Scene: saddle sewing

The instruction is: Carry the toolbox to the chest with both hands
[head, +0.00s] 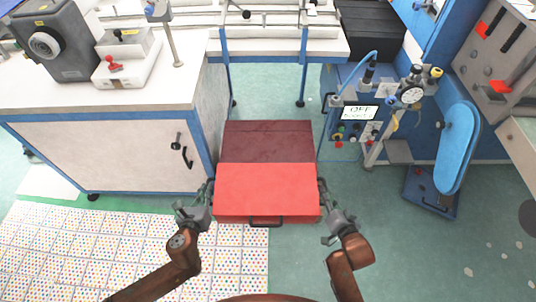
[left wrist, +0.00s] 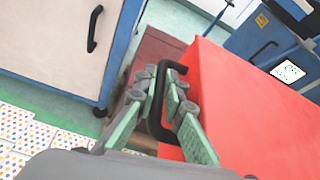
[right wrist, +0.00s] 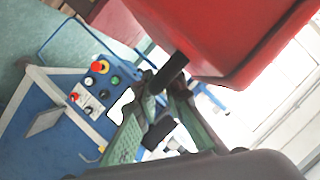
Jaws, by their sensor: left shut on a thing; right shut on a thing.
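The bright red toolbox (head: 267,190) hangs between my two grippers, with a black handle on each side and another on its near face (head: 265,223). My left gripper (head: 208,188) is shut on its left side handle, which shows between the fingers in the left wrist view (left wrist: 157,100). My right gripper (head: 324,190) is shut on the right side handle, seen in the right wrist view (right wrist: 170,73). A dark red box, apparently the chest (head: 267,140), is just beyond the toolbox, which hides its near part. I cannot tell whether they touch.
A white cabinet with blue edges (head: 110,152) stands close on the left. A blue machine with a control panel (head: 358,130) stands on the right. A white table (head: 285,45) is behind the chest. Green floor (head: 430,255) is open at the right front.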

